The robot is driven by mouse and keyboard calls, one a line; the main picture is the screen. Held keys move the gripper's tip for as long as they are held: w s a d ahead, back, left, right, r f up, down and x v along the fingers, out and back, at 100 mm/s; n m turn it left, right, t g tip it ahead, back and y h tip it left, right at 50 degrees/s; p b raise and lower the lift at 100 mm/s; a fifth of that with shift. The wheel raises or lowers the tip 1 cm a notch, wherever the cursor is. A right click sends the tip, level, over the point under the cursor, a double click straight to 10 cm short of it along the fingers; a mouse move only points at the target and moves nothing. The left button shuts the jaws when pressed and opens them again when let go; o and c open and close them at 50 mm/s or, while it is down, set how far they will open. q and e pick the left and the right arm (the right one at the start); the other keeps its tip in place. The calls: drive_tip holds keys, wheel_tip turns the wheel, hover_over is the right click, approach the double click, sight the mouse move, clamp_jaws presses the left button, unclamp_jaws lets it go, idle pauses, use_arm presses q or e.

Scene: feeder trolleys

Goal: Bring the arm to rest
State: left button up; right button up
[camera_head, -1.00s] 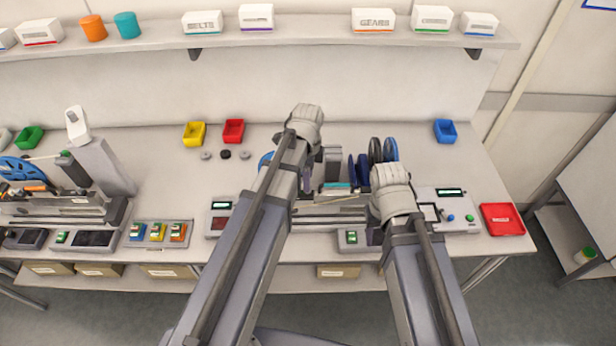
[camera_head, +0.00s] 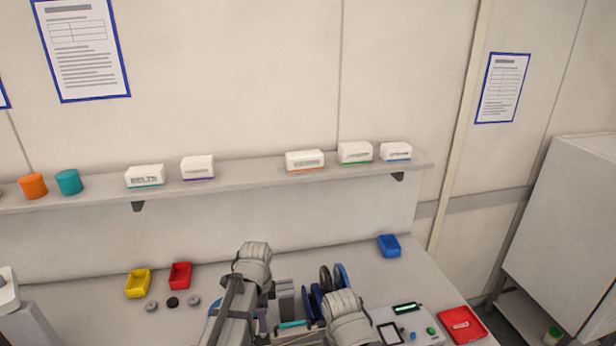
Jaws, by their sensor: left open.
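My left arm rises from the bottom edge, with its pale wrist (camera_head: 253,262) over the bench. My left gripper (camera_head: 263,322) hangs below that wrist, mostly hidden by the arm; it is open, and I see nothing held in it. My right arm's pale wrist (camera_head: 345,312) is at the bottom centre; its gripper is hidden below it. Between the wrists are blue and dark reels (camera_head: 333,280) and a grey block (camera_head: 285,297) on the bench machine. I cannot tell whether the left fingers touch anything there.
A shelf (camera_head: 240,182) with white boxes and two round tubs runs behind the bench. Yellow (camera_head: 138,283), red (camera_head: 180,275) and blue (camera_head: 389,246) bins stand on the bench. A red tray (camera_head: 462,325) is at its right end. A white cabinet (camera_head: 570,230) stands right.

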use_arm(q)
drive_tip(key=s+d+f+n+y+b, duration=0.1)
drive_tip(key=s+d+f+n+b, duration=0.8)
drive_tip(key=s+n, duration=0.3)
drive_tip(key=shift+s+d+f+b, duration=0.35)
drive_tip(key=shift+s+f, duration=0.35)
drive_tip(key=shift+s, duration=0.15)
